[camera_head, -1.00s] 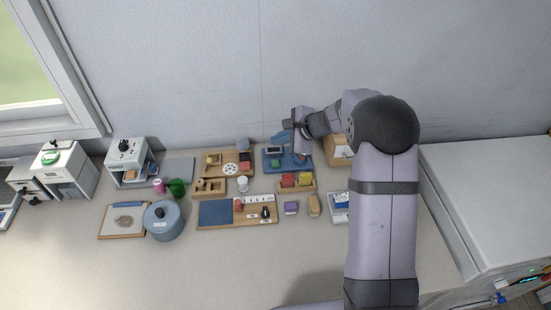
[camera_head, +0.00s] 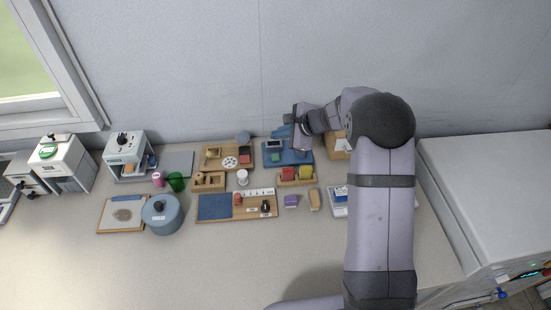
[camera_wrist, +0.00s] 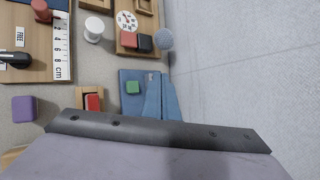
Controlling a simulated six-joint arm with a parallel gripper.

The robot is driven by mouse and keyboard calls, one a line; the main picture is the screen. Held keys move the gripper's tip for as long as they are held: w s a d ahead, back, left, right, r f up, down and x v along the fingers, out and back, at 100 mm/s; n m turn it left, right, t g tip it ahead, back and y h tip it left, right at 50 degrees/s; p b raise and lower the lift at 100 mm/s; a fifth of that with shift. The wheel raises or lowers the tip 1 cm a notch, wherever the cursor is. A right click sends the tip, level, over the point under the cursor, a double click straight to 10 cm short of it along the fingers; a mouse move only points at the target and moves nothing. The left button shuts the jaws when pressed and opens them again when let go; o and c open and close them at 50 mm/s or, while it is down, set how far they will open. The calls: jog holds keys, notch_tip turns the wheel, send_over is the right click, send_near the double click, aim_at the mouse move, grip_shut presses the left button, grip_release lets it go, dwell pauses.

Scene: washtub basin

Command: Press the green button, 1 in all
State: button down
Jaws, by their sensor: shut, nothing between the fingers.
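A small green square button (camera_head: 276,157) sits on a blue board (camera_head: 269,164) near the wall, below a grey display. In the wrist view the green button (camera_wrist: 133,87) shows on the blue board (camera_wrist: 128,108). The right part of the board is hidden behind my gripper in the head view.
A wooden holder with red and yellow blocks (camera_head: 296,174) stands just in front of the board. A wooden tray with a white dial (camera_head: 231,162) is to its left. A blue pot (camera_head: 162,215) stands further left. The counter's front is clear.

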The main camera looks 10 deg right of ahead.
jog(key=b, duration=0.3)
send_over(278, 158)
notch_tip(278, 158, down, 5)
jog(key=shift+r, duration=0.15)
jog(key=shift+f+b, duration=0.95)
jog(key=shift+b, duration=0.05)
jog(key=shift+f+b, duration=1.05)
jog(key=shift+b, duration=0.1)
dwell(1.8)
jog(key=shift+r, duration=0.15)
dwell(0.3)
jog(key=shift+r+p, duration=0.7)
jog(key=shift+r, duration=0.2)
jog(key=shift+r+p, duration=1.9)
jog(key=shift+r, duration=0.6)
jog(key=shift+s, duration=0.1)
